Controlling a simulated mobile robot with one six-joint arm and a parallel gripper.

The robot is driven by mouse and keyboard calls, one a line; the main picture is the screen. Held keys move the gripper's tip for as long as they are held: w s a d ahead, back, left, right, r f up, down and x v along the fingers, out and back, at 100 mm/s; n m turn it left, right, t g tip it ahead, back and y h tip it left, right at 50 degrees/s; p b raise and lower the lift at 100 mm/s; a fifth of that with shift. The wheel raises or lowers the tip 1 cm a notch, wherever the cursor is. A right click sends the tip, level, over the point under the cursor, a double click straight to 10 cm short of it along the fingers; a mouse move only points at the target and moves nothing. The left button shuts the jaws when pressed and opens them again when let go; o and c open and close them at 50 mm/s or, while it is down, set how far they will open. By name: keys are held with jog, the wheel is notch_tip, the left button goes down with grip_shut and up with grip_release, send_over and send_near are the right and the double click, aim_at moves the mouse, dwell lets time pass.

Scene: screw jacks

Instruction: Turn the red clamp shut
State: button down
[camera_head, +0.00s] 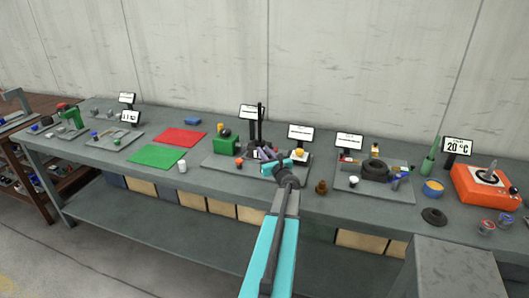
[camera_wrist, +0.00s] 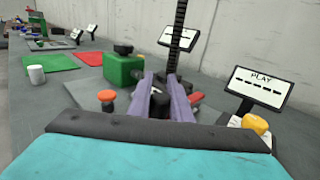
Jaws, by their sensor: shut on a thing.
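My gripper (camera_head: 266,153) is over the grey plate (camera_head: 219,163) in the middle of the bench. In the wrist view its two fingers (camera_wrist: 162,92) are closed around a dark knob-like part (camera_wrist: 158,104) at the foot of a black toothed post (camera_wrist: 178,36). A small red piece (camera_wrist: 197,100) shows just right of the right finger; it may be part of the red clamp, mostly hidden by the finger. I cannot tell how far the clamp is turned.
A green block (camera_wrist: 123,71) and an orange-red knob (camera_wrist: 106,96) stand left of my fingers. A sign (camera_wrist: 258,87) and a yellow-topped white item (camera_wrist: 256,125) stand at right. Red (camera_head: 183,137) and green (camera_head: 157,156) mats lie left.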

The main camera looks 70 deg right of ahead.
jog(key=shift+s, duration=0.1)
jog(key=shift+s+a+f+n+t+y, duration=0.1)
jog(key=shift+s+n+t+y, duration=0.1)
jog(key=shift+n+t+y, duration=0.7)
jog(key=shift+s+a+r+n+t+y, duration=0.1)
jog(key=shift+s+n+t+y, duration=0.1)
jog(key=shift+n+t+y, duration=0.7)
jog(key=shift+s+f+n+t+y, duration=0.15)
jog(key=shift+n+y, duration=0.45)
jog(key=shift+y, duration=0.7)
jog(key=shift+s+a+n+t+y+b, duration=0.1)
jog(key=shift+s+n+t+y, duration=0.15)
jog(key=shift+n+y, duration=0.55)
jog(key=shift+s+a+n+t+y+b, duration=0.1)
jog(key=shift+s+n+t+y, duration=0.25)
jog(key=shift+y, duration=0.8)
jog(key=shift+s+n+t+y+b, duration=0.1)
jog(key=shift+n+t+y, duration=0.05)
jog(key=shift+n+y, duration=0.7)
jog(key=shift+s+a+n+y, duration=0.15)
jog(key=shift+n+y, duration=0.35)
jog(key=shift+y, duration=0.6)
jog(key=c, duration=1.6)
grip_release()
